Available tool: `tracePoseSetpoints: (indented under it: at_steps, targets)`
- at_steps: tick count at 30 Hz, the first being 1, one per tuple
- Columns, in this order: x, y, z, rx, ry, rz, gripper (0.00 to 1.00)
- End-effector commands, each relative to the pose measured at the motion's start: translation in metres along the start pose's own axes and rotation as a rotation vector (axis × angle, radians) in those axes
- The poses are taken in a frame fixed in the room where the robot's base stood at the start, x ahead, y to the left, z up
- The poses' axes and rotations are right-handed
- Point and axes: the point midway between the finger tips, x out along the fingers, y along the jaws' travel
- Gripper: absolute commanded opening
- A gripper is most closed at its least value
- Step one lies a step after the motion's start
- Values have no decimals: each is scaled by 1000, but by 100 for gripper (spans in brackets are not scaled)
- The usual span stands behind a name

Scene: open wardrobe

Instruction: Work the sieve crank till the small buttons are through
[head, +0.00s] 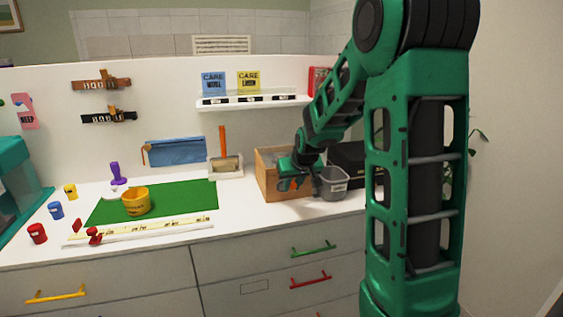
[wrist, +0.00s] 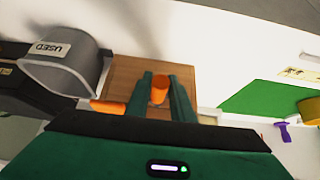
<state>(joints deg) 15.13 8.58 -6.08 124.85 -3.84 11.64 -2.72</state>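The wooden box (head: 266,180), which I take for the sieve, stands at the back right of the counter, partly hidden by my arm. In the wrist view its brown face (wrist: 124,82) fills the middle. An orange knob (wrist: 160,89), apparently the crank's, stands in front of that face. My gripper (wrist: 161,80) has one green finger on each side of the knob, seemingly touching it. In the head view my gripper (head: 291,180) is at the box's front. I cannot make out small buttons or the mesh.
A grey bin (head: 332,184) marked USED stands right beside the box, with a black case (head: 349,163) behind. A holder with an orange-handled tool (head: 223,148) is on the left. A green mat (head: 180,200) bears a yellow cup (head: 136,202). Coloured pots stand further left.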

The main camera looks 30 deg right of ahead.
Motion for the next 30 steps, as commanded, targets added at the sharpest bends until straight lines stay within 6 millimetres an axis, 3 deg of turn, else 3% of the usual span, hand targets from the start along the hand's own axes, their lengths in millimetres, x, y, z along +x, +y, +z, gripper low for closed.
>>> tracePoseSetpoints:
  at_steps: [18, 30]
  targets:
    - [0, -47, 0, -3, 0, -3, 21]
    - [0, -47, 0, -1, 1, -2, 21]
